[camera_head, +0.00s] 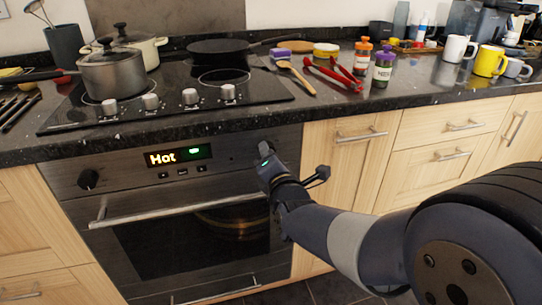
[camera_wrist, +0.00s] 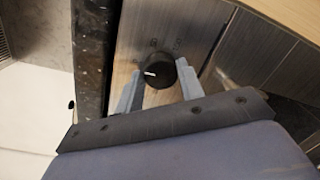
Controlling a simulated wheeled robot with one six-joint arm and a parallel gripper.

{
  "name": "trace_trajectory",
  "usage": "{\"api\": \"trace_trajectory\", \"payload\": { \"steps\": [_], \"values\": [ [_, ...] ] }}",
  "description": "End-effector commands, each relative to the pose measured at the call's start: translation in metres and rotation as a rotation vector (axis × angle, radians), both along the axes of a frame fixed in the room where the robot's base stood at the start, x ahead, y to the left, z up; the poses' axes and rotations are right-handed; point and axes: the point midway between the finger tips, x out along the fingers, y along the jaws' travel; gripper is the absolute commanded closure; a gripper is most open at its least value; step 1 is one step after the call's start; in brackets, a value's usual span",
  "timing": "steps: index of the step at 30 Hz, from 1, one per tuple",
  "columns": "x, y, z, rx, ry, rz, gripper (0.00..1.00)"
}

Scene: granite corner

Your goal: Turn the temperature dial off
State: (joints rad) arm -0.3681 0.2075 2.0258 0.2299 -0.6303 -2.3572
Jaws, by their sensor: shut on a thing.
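The oven (camera_head: 75,205) has a panel with a lit display reading "Hot" (camera_head: 161,158) and a green light beside it. A black round dial (camera_wrist: 158,70) with a white pointer mark shows in the wrist view between the two pale fingers of my gripper (camera_wrist: 160,80). The pointer mark points to the left in that view. My gripper is shut on this dial. In the head view my gripper (camera_head: 264,163) is at the right end of the oven panel and hides the dial. Another black knob (camera_head: 88,179) sits at the panel's left end.
The oven handle (camera_head: 170,212) runs just below the panel. Above it is a black hob (camera_head: 175,100) with several knobs, a pot (camera_head: 112,75) and a pan (camera_head: 215,46). The dark counter (camera_head: 420,88) holds jars, red tongs and mugs. Wooden cupboards stand right of the oven.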

Motion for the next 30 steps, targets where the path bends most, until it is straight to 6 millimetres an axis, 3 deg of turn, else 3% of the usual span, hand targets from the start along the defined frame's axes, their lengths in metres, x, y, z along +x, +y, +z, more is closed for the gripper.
{"api": "trace_trajectory", "payload": {
  "steps": [4, 5, 12, 23, 30],
  "values": [
    [0.000, 0.000, 0.000, -0.002, 0.000, 0.001, 0.87],
    [0.000, 0.000, 0.000, -0.002, 0.000, 0.001, 0.61],
    [0.000, 0.000, 0.000, -0.001, 0.000, 0.001, 0.42],
    [-0.008, -0.002, 0.002, 0.000, 0.001, 0.001, 0.42],
    [-0.048, -0.011, 0.005, -0.001, 0.000, 0.002, 0.42]
  ]
}}
